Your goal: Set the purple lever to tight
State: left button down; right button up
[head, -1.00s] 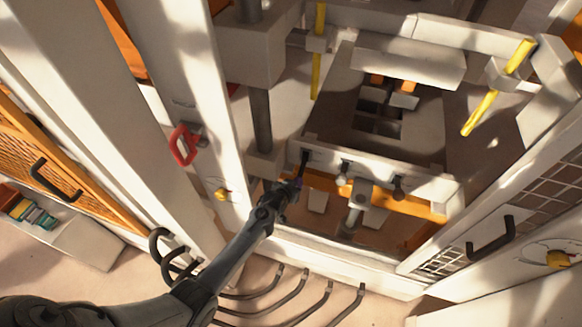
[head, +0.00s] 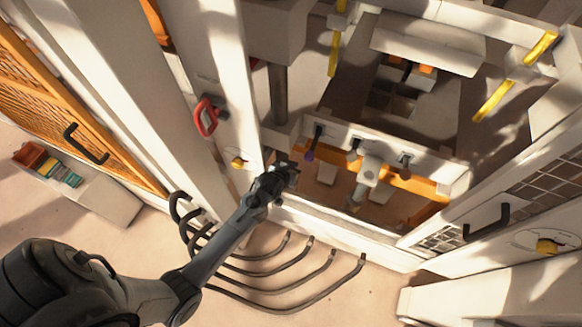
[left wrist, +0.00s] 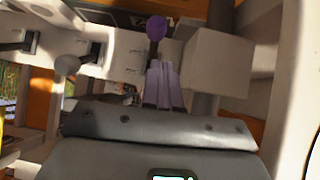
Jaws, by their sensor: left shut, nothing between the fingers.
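The purple lever (head: 310,155) is a short dark arm with a purple knob, on the pale front rail of the press at its left end. It slants downward in the head view. In the left wrist view its purple knob (left wrist: 156,28) shows just beyond my fingertips. My left gripper (head: 293,172) is shut and empty, just left of and below the knob, with a small gap. Its closed fingers (left wrist: 163,80) point toward the lever in the left wrist view. No tight marking is readable. My right gripper is not in view.
A red handle (head: 206,118) is on the left post. Curved dark pipes (head: 300,285) lie below. Yellow bars (head: 493,101) stand at the back.

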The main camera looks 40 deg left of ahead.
pick_arm(q)
jog(key=shift+v, duration=0.8)
jog(key=s+d+r+m+g+p, duration=0.1)
jog(key=s+d+r+p, duration=0.15)
jog(key=s+p, duration=0.6)
jog(key=s+d+r+m+g+h+p, duration=0.1)
jog(key=s+d+r+m+g, duration=0.1)
jog(key=s+r, duration=0.7)
jog(key=s+d+r+m+g+h+p, duration=0.1)
jog(key=s+d+r+g+p, duration=0.1)
jog(key=s+d+r, duration=0.3)
jog(key=shift+s+r+m+g, duration=0.4)
jog(key=shift+s+r+g, duration=0.3)
jog(key=shift+s+r, duration=1.7)
jog(key=shift+w+d+r, duration=0.1)
jog(key=shift+w+r, duration=0.4)
